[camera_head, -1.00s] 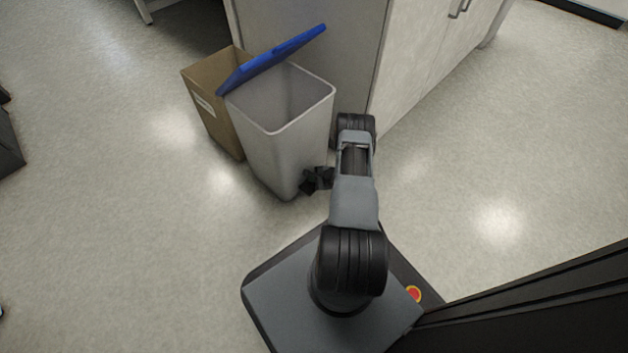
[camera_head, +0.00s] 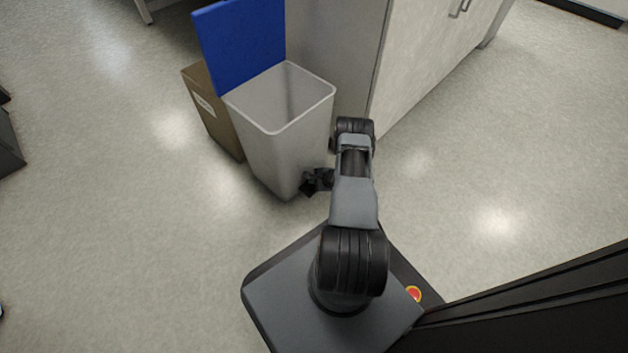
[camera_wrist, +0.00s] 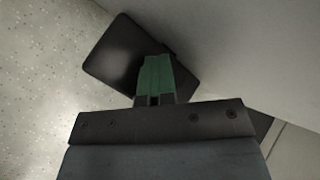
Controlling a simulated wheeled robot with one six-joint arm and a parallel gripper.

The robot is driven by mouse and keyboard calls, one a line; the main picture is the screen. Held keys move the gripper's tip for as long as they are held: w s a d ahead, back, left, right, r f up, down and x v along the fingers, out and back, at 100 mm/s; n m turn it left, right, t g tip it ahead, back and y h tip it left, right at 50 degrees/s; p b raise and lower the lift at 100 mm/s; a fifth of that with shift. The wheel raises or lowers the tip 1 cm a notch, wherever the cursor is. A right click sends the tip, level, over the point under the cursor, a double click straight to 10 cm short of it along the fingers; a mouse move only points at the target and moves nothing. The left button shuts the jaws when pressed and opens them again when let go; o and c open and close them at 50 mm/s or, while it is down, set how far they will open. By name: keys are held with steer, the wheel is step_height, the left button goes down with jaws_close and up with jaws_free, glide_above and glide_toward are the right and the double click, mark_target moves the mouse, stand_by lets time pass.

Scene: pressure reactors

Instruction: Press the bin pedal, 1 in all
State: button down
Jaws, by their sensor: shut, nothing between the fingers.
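The bin (camera_head: 285,130) is a light grey, open-topped box standing on the floor in the head view. Its blue lid (camera_head: 242,45) stands raised, nearly upright, at the back of the rim. My gripper (camera_head: 310,186) is low at the foot of the bin's front. In the wrist view, the black pedal (camera_wrist: 118,52) is a flat plate beside the grey bin wall (camera_wrist: 215,45). My gripper's green fingers (camera_wrist: 157,75) are shut and empty, with their tips over the pedal. They overlap its right part and look to be touching it. The part of the pedal under the fingers is hidden.
A brown cardboard box (camera_head: 212,112) with a white label stands behind the bin to the left. A grey cabinet (camera_head: 420,65) stands behind and to the right, close to my arm.

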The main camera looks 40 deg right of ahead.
steer(key=shift+s+a+f, duration=0.1)
steer(key=shift+s+f, duration=0.05)
steer(key=shift+f, duration=0.25)
steer(key=shift+r, duration=0.15)
stand_by(0.4)
steer(key=shift+r+p, duration=1.7)
steer(key=shift+r, duration=0.55)
steer(key=shift+r, duration=0.15)
steer(key=shift+r+p, duration=1.8)
steer(key=shift+r, duration=0.55)
